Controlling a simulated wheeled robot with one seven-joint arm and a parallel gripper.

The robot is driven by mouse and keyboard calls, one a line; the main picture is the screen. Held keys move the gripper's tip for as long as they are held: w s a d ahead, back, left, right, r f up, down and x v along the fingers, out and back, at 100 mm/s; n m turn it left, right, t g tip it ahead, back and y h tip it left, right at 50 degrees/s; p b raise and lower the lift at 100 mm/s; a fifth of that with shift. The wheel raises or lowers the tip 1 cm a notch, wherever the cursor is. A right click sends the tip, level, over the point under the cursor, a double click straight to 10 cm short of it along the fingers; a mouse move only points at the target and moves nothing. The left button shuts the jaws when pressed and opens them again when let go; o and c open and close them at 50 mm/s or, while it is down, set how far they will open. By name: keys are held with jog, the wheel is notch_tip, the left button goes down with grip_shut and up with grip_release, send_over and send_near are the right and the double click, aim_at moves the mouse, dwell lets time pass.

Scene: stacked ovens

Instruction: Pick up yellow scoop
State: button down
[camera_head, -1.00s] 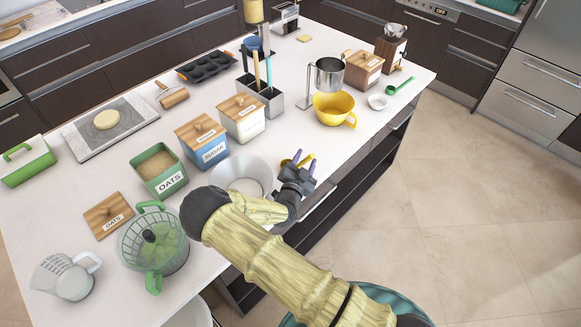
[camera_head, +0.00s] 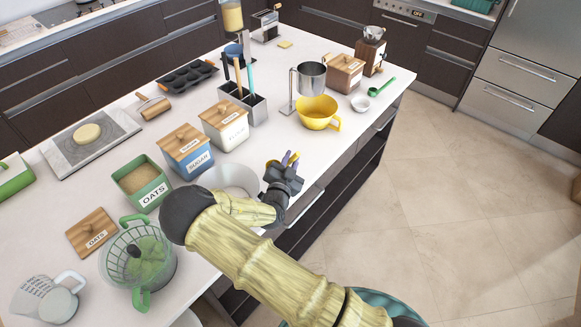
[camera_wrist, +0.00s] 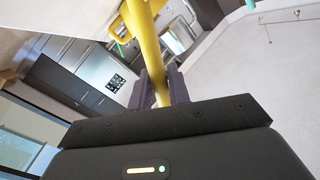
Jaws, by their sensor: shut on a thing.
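My gripper (camera_head: 290,164) is over the front edge of the counter, beside a white bowl (camera_head: 230,178). Its jaws are shut on the yellow scoop (camera_wrist: 149,50); in the wrist view the scoop's long yellow handle runs up from between the fingers. In the head view only a small yellow bit of the scoop (camera_head: 270,164) shows, mostly hidden by my gripper. The scoop's far end is hard to make out in the wrist view. I cannot tell whether the scoop touches the bowl.
A yellow bowl (camera_head: 319,113) and a metal cup on a stand (camera_head: 311,77) are behind my gripper. The flour (camera_head: 224,126), sugar (camera_head: 187,152) and oats (camera_head: 141,184) boxes stand to the left. A green strainer jug (camera_head: 139,262) is at the front left. Open floor lies to the right.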

jog(key=s+d+b, duration=0.5)
jog(key=s+d, duration=0.6)
jog(key=d, duration=0.3)
jog(key=shift+d+r, duration=0.15)
jog(key=shift+r, duration=0.2)
dwell(0.6)
jog(key=w+a+r+n+y+p, duration=0.2)
jog(key=w+a+r+y+p, duration=0.2)
jog(key=w, duration=0.7)
jog(key=w+a+r+n+y+p, duration=0.2)
jog(key=w+a+r+y+p, duration=0.1)
jog(key=w+a+r+p, duration=0.6)
notch_tip(320, 180, up, 2)
jog(key=w, duration=0.2)
jog(key=shift+w+a+n+y, duration=0.3)
jog(key=shift+a+n+y, duration=0.1)
